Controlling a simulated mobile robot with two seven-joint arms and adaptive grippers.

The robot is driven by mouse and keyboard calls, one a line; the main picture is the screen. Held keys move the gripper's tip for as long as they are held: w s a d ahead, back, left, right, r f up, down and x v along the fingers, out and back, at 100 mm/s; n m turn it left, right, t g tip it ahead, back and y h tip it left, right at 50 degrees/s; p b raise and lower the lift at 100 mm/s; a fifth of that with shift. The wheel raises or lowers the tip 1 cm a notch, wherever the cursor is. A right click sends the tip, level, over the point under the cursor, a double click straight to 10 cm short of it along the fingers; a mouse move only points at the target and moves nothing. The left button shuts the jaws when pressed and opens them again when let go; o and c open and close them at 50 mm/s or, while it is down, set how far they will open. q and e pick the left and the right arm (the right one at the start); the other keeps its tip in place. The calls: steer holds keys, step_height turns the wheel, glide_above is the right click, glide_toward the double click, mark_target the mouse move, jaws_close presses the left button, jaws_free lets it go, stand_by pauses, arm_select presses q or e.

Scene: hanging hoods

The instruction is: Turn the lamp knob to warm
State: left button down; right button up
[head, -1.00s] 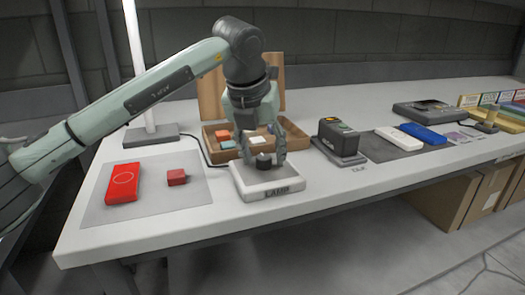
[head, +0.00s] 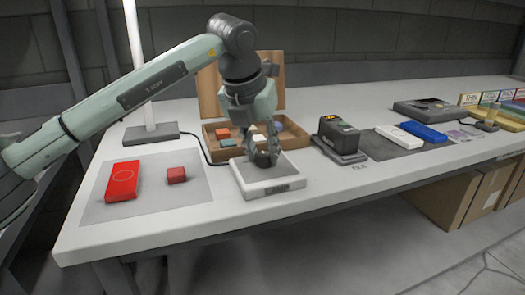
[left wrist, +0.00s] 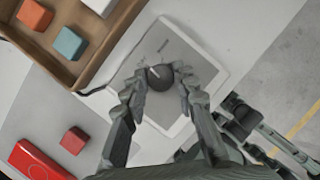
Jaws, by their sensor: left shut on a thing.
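The lamp box (head: 287,176) is a shallow white block near the table's front edge, with a lettered front. Its dark round knob (left wrist: 160,77) stands on top, with a light pointer line toward the upper left in the left wrist view. My left gripper (head: 262,157) comes down from above and is shut on the knob, one finger at each side; the fingers (left wrist: 160,88) also show in the left wrist view. Markings around the knob are too small to read. Dark jointed parts at the right of the left wrist view may be my right gripper (left wrist: 238,117); its jaws are unclear.
A wooden box (head: 294,137) with coloured blocks stands just behind the lamp. A grey mat (head: 150,205) with a red case (head: 123,181) and red cube (head: 177,174) lies left. A dark device (head: 338,137) stands right. Bare table lies in front.

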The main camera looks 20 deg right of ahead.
arm_select(q)
steer(key=shift+w+m+g+h, duration=0.1)
steer(key=shift+m+g+h, duration=0.2)
steer(key=shift+m, duration=0.9)
steer(key=shift+m+g, duration=0.4)
steer(key=shift+m, duration=0.5)
steer(key=shift+r+m+h, duration=0.1)
steer(key=shift+m+h, duration=0.2)
steer(key=shift+m, duration=0.2)
steer(key=shift+w+m+g+p, duration=0.1)
steer(key=shift+m+g+p, duration=0.25)
steer(key=shift+m, duration=0.45)
steer(key=shift+m+g+p, duration=0.65)
steer(key=shift+m+g, duration=0.1)
steer(key=shift+m, duration=0.85)
arm_select(e)
steer(key=shift+s+f, duration=0.25)
steer(key=shift+f, duration=0.7)
steer(key=shift+s+f, duration=0.2)
steer(key=shift+f, duration=0.75)
arm_select(q)
steer(key=c, duration=1.2)
jaws_free()
